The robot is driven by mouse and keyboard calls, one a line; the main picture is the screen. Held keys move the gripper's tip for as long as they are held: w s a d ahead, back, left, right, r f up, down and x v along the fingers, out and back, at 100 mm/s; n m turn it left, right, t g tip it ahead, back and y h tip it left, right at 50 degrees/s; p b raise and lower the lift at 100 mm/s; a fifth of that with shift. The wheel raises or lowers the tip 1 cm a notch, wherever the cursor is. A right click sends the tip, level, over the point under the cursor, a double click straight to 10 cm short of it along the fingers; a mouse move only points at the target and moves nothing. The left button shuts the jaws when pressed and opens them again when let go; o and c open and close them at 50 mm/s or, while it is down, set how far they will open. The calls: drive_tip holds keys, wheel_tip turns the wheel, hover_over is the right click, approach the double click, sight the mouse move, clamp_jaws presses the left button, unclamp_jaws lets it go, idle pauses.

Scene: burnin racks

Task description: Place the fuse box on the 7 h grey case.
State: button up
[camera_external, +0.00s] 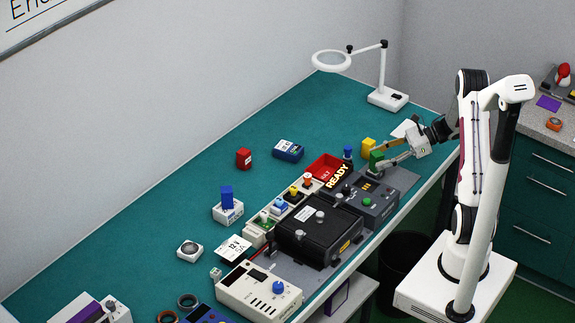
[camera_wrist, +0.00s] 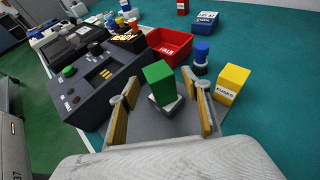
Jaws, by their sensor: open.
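The yellow box marked FUSES (camera_wrist: 232,82) stands upright just outside my right finger in the wrist view; the yellow box also shows in the external view (camera_external: 368,146). My gripper (camera_wrist: 161,86) is open, with its fingers on either side of a green block (camera_wrist: 158,73) on a small pale-and-dark base. I cannot tell whether the fingers touch it. In the external view my gripper (camera_external: 380,160) is low over the right end of the bench. A dark grey case (camera_external: 369,204) with a green button and lit orange bars stands beside it; no 7 h label is readable.
A red FAIL bin (camera_wrist: 170,45) and a blue-topped piece (camera_wrist: 201,55) stand close behind the green block. A black case (camera_external: 318,230) and a cream device (camera_external: 258,290) sit nearer the camera.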

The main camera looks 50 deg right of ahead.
drive_tip(key=v, duration=1.2)
idle(0.5)
drive_tip(key=w+r+m+t+h, duration=0.3)
drive_tip(key=w+r+m+h, duration=0.5)
drive_tip(key=w+r+m, duration=0.55)
drive_tip(key=a+r+m+h, duration=0.5)
drive_tip(key=r+m+h, duration=0.1)
drive_tip(key=r+m, duration=0.35)
drive_tip(key=s+a+f+m+g+y, duration=0.2)
drive_tip(key=s+a+f+m, duration=0.3)
drive_tip(key=s+a+m, duration=0.6)
drive_tip(key=s+a+f+m+g+y, duration=0.2)
drive_tip(key=s+a+f+m+g, duration=0.2)
drive_tip(key=s+a+m, duration=0.7)
drive_tip(key=s+a+f, duration=0.1)
drive_tip(key=s+a, duration=0.2)
drive_tip(key=s, duration=0.3)
drive_tip(key=shift+f+g, duration=0.3)
drive_tip(key=shift+g, duration=0.1)
